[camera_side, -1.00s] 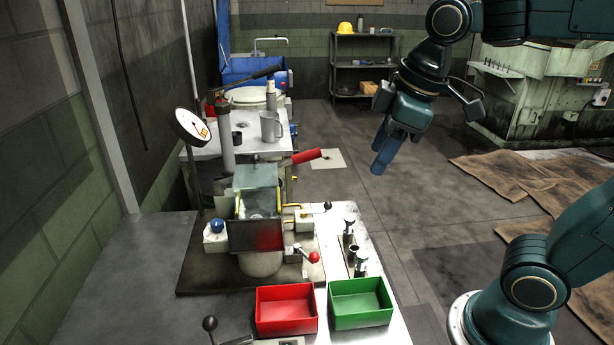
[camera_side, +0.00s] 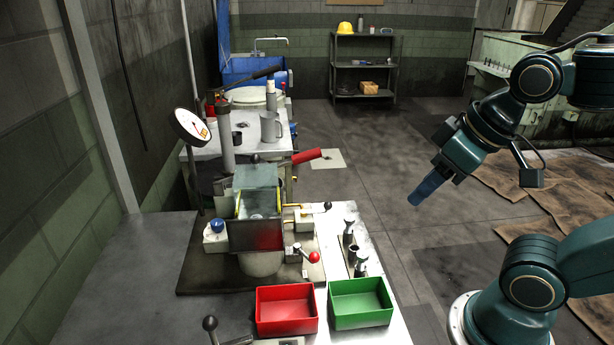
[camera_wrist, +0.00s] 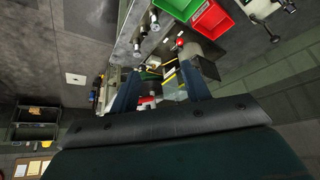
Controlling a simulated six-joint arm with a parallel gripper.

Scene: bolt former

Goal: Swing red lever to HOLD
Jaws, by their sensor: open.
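The bolt former (camera_side: 256,205) stands on the bench, with a clear guard on top. A short lever with a red ball knob (camera_side: 314,257) sticks out at its front right. A thick red handle (camera_side: 307,156) points up and right behind the guard. I cannot read a HOLD mark near either. My gripper (camera_side: 420,195) hangs over the floor to the right of the bench, tilted down and left, well apart from both levers. In the wrist view its two fingers (camera_wrist: 160,88) are spread, with nothing held, and the red ball knob (camera_wrist: 180,42) shows beyond them.
A red bin (camera_side: 286,310) and a green bin (camera_side: 361,303) stand at the bench's front. Metal posts (camera_side: 350,235) and a black-knobbed lever (camera_side: 327,206) are right of the machine. The floor between bench and gripper is clear.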

